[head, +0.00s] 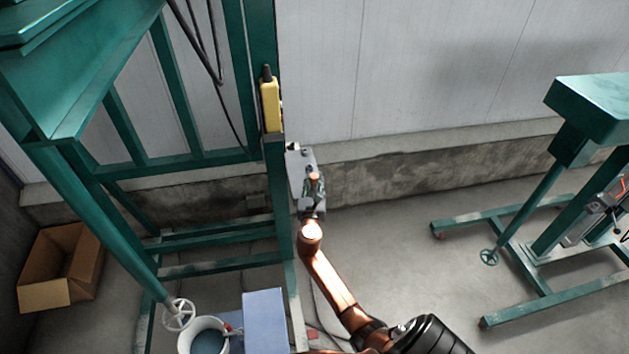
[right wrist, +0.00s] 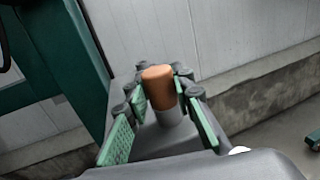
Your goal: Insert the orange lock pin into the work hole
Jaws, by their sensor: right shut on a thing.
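My right gripper (head: 314,185) is shut on the orange lock pin (head: 315,176), close to a grey plate (head: 297,160) fixed to the green frame. In the right wrist view the pin's orange cap (right wrist: 158,86) stands between the green finger pads of my right gripper (right wrist: 162,103), with a grey cylindrical part (right wrist: 170,116) below it. The work hole cannot be made out, and I cannot tell whether the pin touches the plate. My left gripper is not in view.
A green steel frame (head: 276,190) with a yellow control box (head: 271,105) rises left of my gripper. A bucket (head: 203,337), a blue-grey box (head: 264,315) and an open cardboard box (head: 60,268) are lower left. A green stand (head: 545,245) is at right. Floor between is clear.

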